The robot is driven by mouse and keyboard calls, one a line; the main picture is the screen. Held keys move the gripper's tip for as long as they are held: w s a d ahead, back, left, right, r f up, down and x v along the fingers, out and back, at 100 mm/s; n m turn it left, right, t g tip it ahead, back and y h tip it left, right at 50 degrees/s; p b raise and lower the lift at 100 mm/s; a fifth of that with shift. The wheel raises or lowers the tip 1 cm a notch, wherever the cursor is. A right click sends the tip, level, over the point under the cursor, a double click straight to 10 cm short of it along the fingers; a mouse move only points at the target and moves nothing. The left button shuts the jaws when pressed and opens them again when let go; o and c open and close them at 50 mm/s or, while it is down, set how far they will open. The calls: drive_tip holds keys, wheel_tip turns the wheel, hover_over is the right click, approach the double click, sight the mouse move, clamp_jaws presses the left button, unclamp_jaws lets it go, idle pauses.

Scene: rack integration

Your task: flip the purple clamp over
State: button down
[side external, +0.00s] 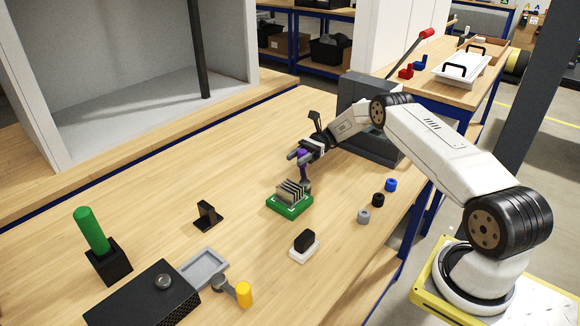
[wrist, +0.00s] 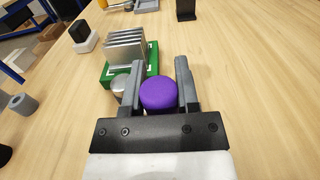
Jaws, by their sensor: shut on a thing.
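The purple clamp (wrist: 159,94) is between the two grey fingers of my gripper (wrist: 158,82) in the wrist view, where its rounded purple end shows. In the side view the purple clamp (side external: 304,166) hangs below my gripper (side external: 301,155), just behind the green board. My gripper is shut on it. A round silvery part (wrist: 120,83) shows beside the left finger; I cannot tell if it belongs to the clamp. The clamp's lower end is hard to make out in the side view.
A green board (side external: 289,205) with grey heat-sink fins stands close to my gripper. Grey, black and blue rings (side external: 378,200) lie to the right. A black block on a white base (side external: 304,245) is in front. A black bracket (side external: 207,215) stands left, with bare table between.

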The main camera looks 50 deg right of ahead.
drive_tip(key=shift+c, duration=1.7)
unclamp_jaws()
drive_tip(key=shift+r, duration=0.1)
drive_tip(key=s+a+r, duration=0.3)
drive_tip(key=s+r, duration=0.9)
drive_tip(key=s, duration=0.1)
drive_tip(key=shift+s+a+r, duration=0.2)
drive_tip(key=shift+s+r, duration=0.05)
drive_tip(key=shift+r, duration=0.15)
